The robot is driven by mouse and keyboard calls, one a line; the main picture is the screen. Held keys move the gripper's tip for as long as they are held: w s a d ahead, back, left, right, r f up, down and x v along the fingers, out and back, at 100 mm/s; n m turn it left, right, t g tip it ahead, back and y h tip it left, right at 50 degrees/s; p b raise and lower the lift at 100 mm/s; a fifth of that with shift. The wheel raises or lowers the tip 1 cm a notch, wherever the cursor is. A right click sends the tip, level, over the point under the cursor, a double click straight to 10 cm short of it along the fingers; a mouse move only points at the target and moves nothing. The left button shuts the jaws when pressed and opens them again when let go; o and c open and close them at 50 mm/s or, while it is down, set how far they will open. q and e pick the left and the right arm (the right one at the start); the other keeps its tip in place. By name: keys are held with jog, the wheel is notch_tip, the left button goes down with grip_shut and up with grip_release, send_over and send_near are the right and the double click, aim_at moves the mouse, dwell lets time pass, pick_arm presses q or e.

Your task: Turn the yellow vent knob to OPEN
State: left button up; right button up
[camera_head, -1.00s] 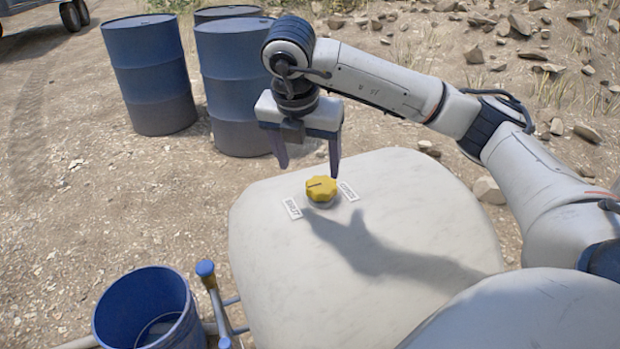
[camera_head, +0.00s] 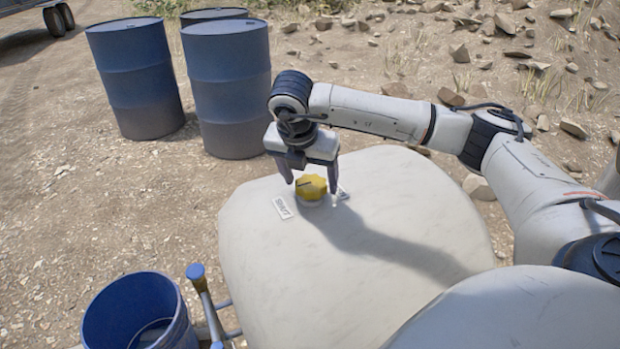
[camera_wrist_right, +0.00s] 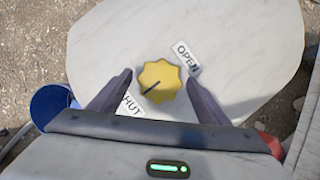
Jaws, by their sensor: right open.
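The yellow vent knob (camera_head: 311,187) sits on the pale rounded tank top (camera_head: 370,260); it also shows in the wrist view (camera_wrist_right: 165,72). Its dark pointer line points toward the SHUT label (camera_wrist_right: 131,104), which lies left of the knob in the head view (camera_head: 283,208). The OPEN label (camera_wrist_right: 186,58) is on the knob's other side, partly covered by a finger in the head view. My right gripper (camera_head: 312,178) is open above the knob, with one finger on each side. Contact cannot be told. My left gripper is not in view.
Blue barrels (camera_head: 228,90) stand on the gravel behind, at the left. A blue bucket (camera_head: 138,310) and a blue-capped post (camera_head: 205,300) are at the lower left beside the tank. Rocks lie at the back right. The tank top around the knob is otherwise clear.

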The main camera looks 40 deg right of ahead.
jog(key=c, duration=1.1)
jog(key=shift+o, duration=0.2)
